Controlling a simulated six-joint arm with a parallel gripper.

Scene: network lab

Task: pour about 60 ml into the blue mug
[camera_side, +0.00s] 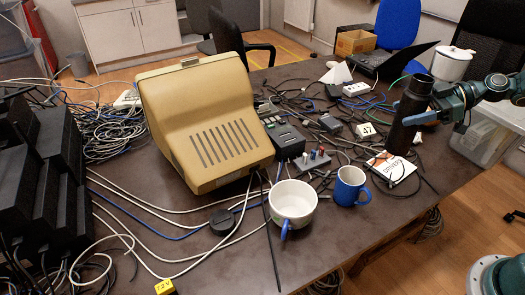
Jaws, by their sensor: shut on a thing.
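The blue mug (350,186) stands upright on the dark table (330,245), its handle toward the lower right. Its inside is mostly in shade and I cannot tell what it holds. My gripper (424,117) is at the right, shut on a tall black cylindrical container (408,116). The container is slightly tilted, its top leaning right. It is up and to the right of the blue mug, apart from it, near a white booklet (391,168). I cannot tell whether its base touches anything.
A wide white mug (293,202) with a blue handle stands just left of the blue mug. A large beige monitor (205,120) fills the middle left. Cables and small devices clutter the table behind. A white lidded pot (452,64) and a clear bin (487,135) are at right.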

